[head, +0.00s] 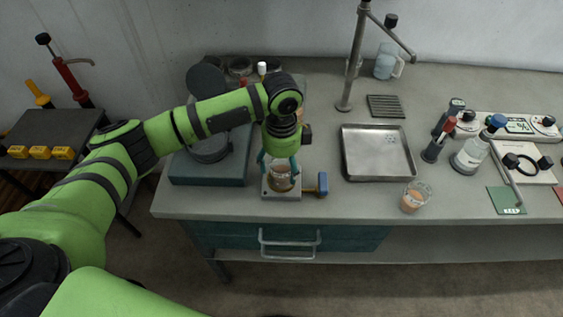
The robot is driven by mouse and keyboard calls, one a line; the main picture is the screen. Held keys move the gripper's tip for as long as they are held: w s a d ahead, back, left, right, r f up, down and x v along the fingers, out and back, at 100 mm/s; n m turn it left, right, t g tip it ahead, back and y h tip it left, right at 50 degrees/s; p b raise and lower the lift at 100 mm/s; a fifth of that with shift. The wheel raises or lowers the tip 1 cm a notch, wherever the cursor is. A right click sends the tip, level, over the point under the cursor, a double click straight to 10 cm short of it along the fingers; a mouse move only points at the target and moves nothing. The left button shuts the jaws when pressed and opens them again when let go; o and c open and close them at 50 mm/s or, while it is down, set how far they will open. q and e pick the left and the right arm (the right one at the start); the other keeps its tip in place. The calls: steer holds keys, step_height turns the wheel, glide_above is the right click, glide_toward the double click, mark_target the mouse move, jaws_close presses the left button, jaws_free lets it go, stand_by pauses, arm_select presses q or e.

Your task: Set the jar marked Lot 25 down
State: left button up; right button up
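A small clear jar (281,176) with brownish contents and a pale label is between the fingers of my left gripper (281,169). The label is too small to read. The gripper points down, and its teal fingers lie against both sides of the jar. The jar is upright over a small grey metal fixture (269,191) with a blue-ended handle at the bench's front edge. I cannot tell whether its base touches the fixture. Another open glass with orange-brown contents (411,199) stands to the right. My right gripper is out of view.
A metal tray (351,174) lies right of the fixture. A teal-based apparatus (188,173) stands left, partly behind my arm. A tall stand (345,104), a dark red-topped bottle (431,153) and a blue-capped bottle (465,163) are further right.

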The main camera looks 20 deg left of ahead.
arm_select(q)
steer(key=shift+r, duration=0.6)
step_height(320, 180, up, 11)
steer(key=b, duration=0.3)
